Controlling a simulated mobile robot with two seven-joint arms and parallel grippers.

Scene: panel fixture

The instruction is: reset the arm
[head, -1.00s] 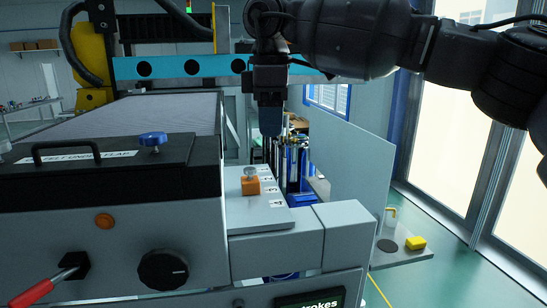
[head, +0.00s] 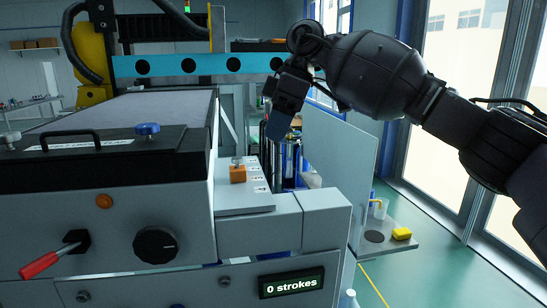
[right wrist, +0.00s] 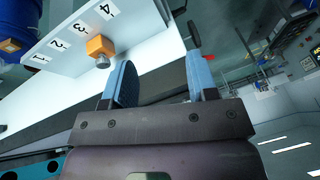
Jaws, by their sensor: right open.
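My right arm comes in from the right in the head view. Its gripper (head: 279,123) hangs tilted in the air beyond the numbered ledge and near the grey upright panel. In the right wrist view the two blue fingers of this gripper (right wrist: 160,82) stand apart with nothing between them. The orange block with a metal knob (head: 238,172) sits on the pale ledge (head: 243,198) beside numbered marks. The block also shows in the right wrist view (right wrist: 101,48), clear of the fingers. My left gripper is not in view.
A machine with a black handle (head: 70,139), blue knob (head: 147,129), black dial (head: 156,245) and red lever (head: 42,264) fills the left. Its display (head: 292,283) reads "0 strokes". The grey panel (head: 337,150) stands right of the gripper.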

